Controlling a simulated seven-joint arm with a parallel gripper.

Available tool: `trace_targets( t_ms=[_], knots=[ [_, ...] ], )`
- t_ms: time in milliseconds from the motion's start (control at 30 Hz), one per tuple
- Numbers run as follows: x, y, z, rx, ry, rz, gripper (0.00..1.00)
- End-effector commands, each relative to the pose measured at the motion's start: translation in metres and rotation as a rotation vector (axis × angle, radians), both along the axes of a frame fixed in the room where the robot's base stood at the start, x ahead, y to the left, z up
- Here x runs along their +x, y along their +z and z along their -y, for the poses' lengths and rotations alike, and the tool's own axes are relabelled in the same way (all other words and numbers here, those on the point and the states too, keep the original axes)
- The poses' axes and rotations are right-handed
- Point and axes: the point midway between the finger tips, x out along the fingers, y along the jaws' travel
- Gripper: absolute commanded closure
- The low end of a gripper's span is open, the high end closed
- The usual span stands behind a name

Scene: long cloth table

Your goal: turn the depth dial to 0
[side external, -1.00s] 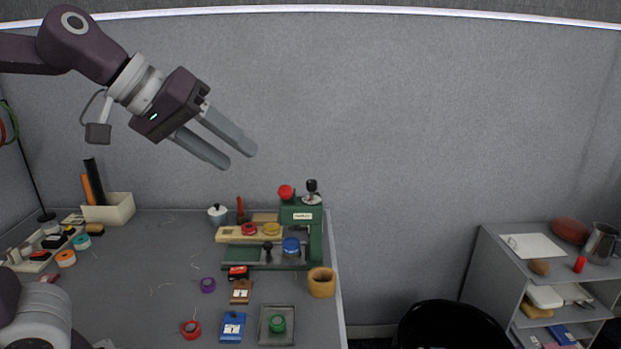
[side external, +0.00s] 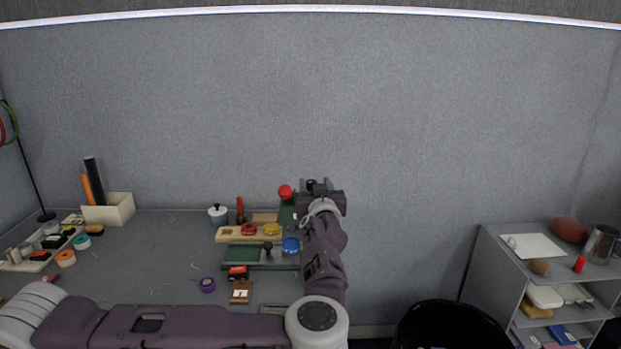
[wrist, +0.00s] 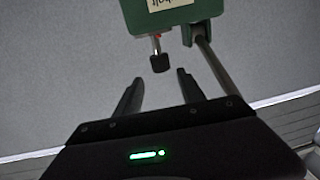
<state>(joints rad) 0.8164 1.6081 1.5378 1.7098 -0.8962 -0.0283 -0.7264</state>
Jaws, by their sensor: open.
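A green machine (side external: 287,214) stands near the table's right edge, mostly hidden behind my arm. It has a red ball knob (side external: 285,191) at its top left and a blue round knob (side external: 291,246) lower down. I cannot tell which part is the depth dial, and no 0 mark is readable. My gripper (side external: 318,186) is up at the machine's top. In the wrist view my gripper (wrist: 157,85) is open and empty. A small black knob (wrist: 160,63) on a short stem sits just beyond and between the fingertips, apart from them. The green head (wrist: 175,14) with a label is above it.
A grey post (wrist: 212,62) runs close to the right finger in the wrist view. A wooden strip (side external: 232,234) with red and yellow discs lies left of my arm. A brown block (side external: 241,292) and purple ring (side external: 207,285) lie in front. The table's middle left is fairly clear.

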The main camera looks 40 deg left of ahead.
Motion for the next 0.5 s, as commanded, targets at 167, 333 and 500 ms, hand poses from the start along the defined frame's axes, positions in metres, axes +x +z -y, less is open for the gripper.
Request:
trace_targets(
  t_ms=[167, 333, 500],
  knots=[
    [0.009, -0.008, -0.017, 0.013, 0.003, -0.001, 0.53],
    [0.03, -0.008, -0.043, 0.012, 0.004, -0.002, 0.53],
    [0.041, -0.008, -0.057, 0.012, 0.004, -0.002, 0.53]
  ],
)
